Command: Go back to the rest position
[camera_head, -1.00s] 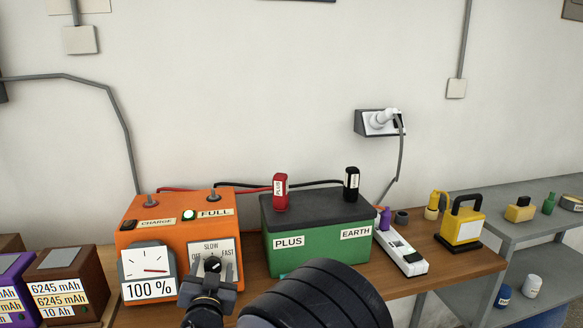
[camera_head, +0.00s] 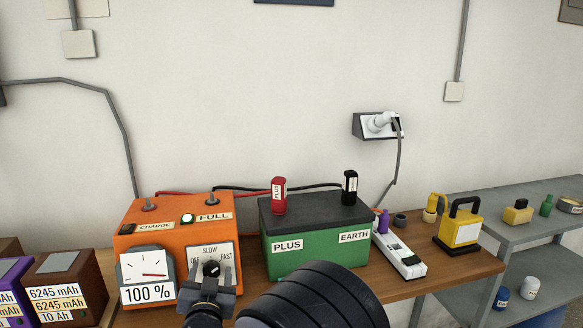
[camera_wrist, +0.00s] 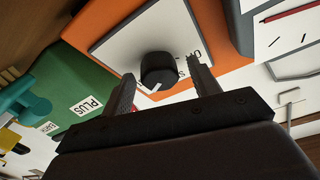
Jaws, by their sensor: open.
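My gripper (camera_head: 211,285) is in front of the orange charger (camera_head: 185,222), at its rotary knob (camera_head: 211,268). In the wrist view my gripper (camera_wrist: 163,84) is open, with one finger on each side of the black knob (camera_wrist: 158,70); I cannot tell whether they touch it. The knob's plate reads SLOW, OFF and FAST. The charger's dial reads 100 % and a green FULL light is lit. The green battery (camera_head: 315,240) stands to the right, with a red clamp (camera_head: 279,196) and a black clamp (camera_head: 350,187) on top.
Brown and purple battery boxes (camera_head: 62,285) stand at the left. A wall socket (camera_head: 378,125) holds a plug. A grey shelf (camera_head: 545,225) stands at the right.

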